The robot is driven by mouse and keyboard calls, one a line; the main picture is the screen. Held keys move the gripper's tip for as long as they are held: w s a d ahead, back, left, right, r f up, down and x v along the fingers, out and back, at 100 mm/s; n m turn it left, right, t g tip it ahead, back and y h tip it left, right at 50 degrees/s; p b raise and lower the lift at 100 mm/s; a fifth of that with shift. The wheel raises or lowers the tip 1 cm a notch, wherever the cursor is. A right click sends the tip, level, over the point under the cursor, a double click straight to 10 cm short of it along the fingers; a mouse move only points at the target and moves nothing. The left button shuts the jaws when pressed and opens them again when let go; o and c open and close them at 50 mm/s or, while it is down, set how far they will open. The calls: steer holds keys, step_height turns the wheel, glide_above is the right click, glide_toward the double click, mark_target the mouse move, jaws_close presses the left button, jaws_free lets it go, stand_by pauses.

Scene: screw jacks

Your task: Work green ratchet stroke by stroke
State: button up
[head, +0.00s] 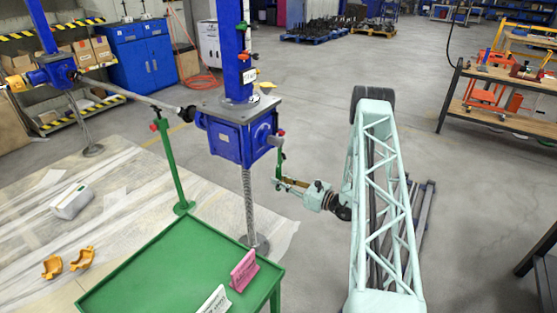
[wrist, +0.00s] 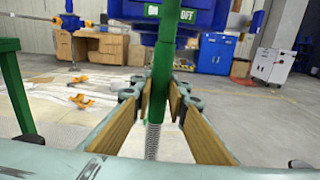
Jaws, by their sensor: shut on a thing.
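The green ratchet (head: 280,158) hangs as a lever from the right side of the blue screw jack gearbox (head: 226,142). My gripper (head: 281,182) is at the ratchet's lower end, to the right of the jack's threaded spindle (head: 248,205). In the wrist view the ratchet's green bar (wrist: 160,82) runs nearly upright between the tan-padded jaws of my gripper (wrist: 161,98). The jaws are shut on the bar. The exact contact on both pads is hard to make out. The spindle shows in the wrist view (wrist: 152,143), below the bar.
A green table (head: 165,268) with a pink sign (head: 243,270) and a white sign (head: 215,300) stands at front left. A green post (head: 168,160) supports the shaft left of the jack. Orange parts (head: 82,258) lie on the floor sheet. Floor behind the arm is open.

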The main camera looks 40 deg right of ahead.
steer(key=shift+r, duration=0.25)
steer(key=shift+s+a+r+m+p, duration=0.1)
steer(key=shift+s+a+m+p, duration=0.2)
steer(key=shift+a+m, duration=0.35)
steer(key=shift+s+a+r+m+p, duration=0.1)
steer(key=shift+s+a+m+p, duration=0.2)
steer(key=shift+a, duration=0.6)
steer(key=o, duration=0.8)
steer(key=shift+c, duration=0.2)
steer(key=o, duration=0.4)
steer(key=shift+f, duration=0.15)
steer(key=shift+c, duration=0.2)
steer(key=shift+a, duration=0.1)
steer(key=v, duration=1.1)
steer(key=shift+w, duration=0.1)
